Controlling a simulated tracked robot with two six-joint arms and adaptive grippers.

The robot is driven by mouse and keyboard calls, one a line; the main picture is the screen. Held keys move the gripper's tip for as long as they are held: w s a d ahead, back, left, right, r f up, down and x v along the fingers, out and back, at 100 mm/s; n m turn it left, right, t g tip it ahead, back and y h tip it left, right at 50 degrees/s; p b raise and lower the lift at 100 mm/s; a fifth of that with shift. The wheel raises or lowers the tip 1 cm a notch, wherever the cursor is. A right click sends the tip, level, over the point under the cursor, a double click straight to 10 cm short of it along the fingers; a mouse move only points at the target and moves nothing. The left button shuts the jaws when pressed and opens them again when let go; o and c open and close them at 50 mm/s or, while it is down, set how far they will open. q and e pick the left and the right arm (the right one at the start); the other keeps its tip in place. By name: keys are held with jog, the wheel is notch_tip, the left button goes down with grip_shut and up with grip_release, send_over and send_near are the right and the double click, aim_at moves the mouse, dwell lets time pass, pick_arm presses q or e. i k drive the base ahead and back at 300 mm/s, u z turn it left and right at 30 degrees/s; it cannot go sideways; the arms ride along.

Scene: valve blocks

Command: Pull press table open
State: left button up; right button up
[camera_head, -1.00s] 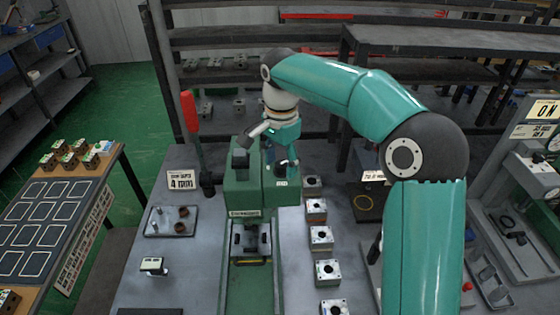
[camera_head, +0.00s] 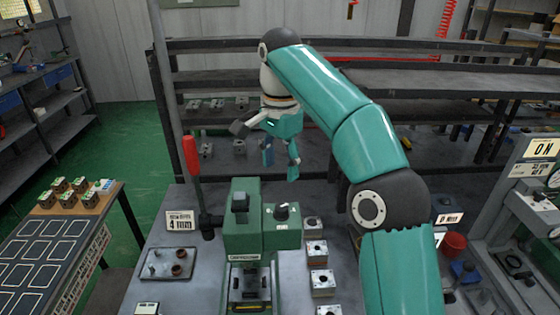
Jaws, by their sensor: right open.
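The green press (camera_head: 245,232) stands on the grey bench, with a red-handled lever (camera_head: 191,158) upright at its left. A dark knob (camera_head: 282,209) sits on the smaller green box at its right. Below the press head, the press table (camera_head: 250,307) shows at the bottom edge with a dark metal block (camera_head: 249,284) on it. The front of the table is cut off by the frame. My right gripper (camera_head: 270,152) is open and empty, above and behind the press in the picture, apart from it. My left gripper is out of view.
A column of metal valve blocks (camera_head: 319,281) lies right of the press. A tray (camera_head: 167,264) with small brown rings and a "4 mm" sign (camera_head: 180,221) are at left. A side table (camera_head: 40,247) stands farther left. Dark shelves (camera_head: 215,105) stand behind.

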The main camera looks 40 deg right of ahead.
aim_at(253, 286)
jog(key=k, duration=1)
